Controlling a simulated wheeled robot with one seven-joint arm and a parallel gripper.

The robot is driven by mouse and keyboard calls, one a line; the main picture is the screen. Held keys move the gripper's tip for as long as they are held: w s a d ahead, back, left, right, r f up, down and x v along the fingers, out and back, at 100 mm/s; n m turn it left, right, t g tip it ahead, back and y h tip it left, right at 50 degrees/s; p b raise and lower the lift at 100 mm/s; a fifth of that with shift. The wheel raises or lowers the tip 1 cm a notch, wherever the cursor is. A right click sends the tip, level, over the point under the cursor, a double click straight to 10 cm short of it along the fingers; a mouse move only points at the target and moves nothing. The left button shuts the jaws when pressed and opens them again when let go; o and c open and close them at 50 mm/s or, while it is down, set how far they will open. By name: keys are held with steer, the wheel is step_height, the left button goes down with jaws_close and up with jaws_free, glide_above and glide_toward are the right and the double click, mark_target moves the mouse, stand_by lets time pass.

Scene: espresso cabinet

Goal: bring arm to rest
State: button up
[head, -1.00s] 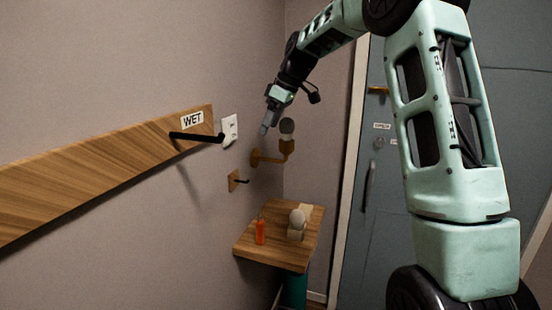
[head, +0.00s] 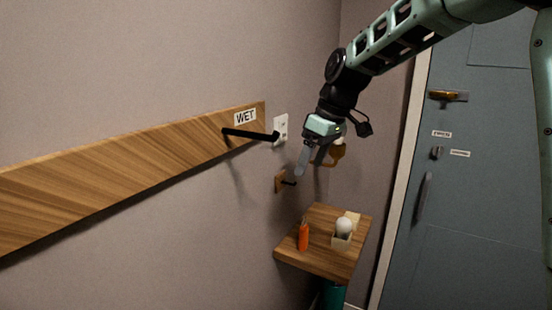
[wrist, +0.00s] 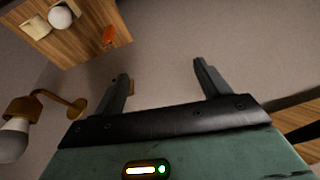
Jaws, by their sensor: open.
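My gripper (head: 312,160) hangs in the air in the head view, in front of the wall and above the small wooden shelf. In the wrist view my gripper (wrist: 162,85) has its two fingers spread wide with nothing between them. Behind the gripper in the head view is a brass wall lamp (head: 337,152), partly hidden by it. The lamp also shows in the wrist view (wrist: 60,104) at the left, with its bulb.
The wooden shelf (head: 318,260) holds an orange bottle-like item (head: 303,236) and a white round bulb (head: 343,226) in a small box. A black peg (head: 250,134) juts from the wooden board (head: 120,170) labelled WET. A grey door (head: 470,200) stands at right.

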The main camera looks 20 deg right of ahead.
steer(key=s+a+f+g+b, duration=0.15)
steer(key=s+a+f, duration=0.45)
steer(key=s+a, duration=0.6)
steer(key=s+a+f+h+b, duration=0.15)
steer(key=s+f, duration=0.25)
steer(key=s, duration=0.6)
steer(key=s+a+f+h, duration=0.15)
steer(key=s+f, duration=0.25)
steer(key=s, duration=0.5)
steer(key=w+d+r+m+t+y, duration=0.1)
steer(key=w+d+r+t, duration=0.2)
steer(key=w, duration=0.8)
steer(key=w+d+m+t+y, duration=0.1)
steer(key=w+d+t, duration=0.3)
steer(key=w, duration=0.7)
steer(key=w+d+r+t, duration=0.2)
steer(key=w+d, duration=0.3)
steer(key=w, duration=0.5)
steer(key=t+y+p, duration=0.2)
steer(key=t+p, duration=0.5)
steer(key=t, duration=0.1)
glide_toward(345, 130)
steer(key=x, duration=1.2)
steer(key=shift+w+a, duration=0.15)
steer(key=shift+w, duration=0.15)
steer(key=shift+w+a+f, duration=0.1)
steer(key=shift+w+a, duration=0.05)
steer(key=shift+w, duration=0.6)
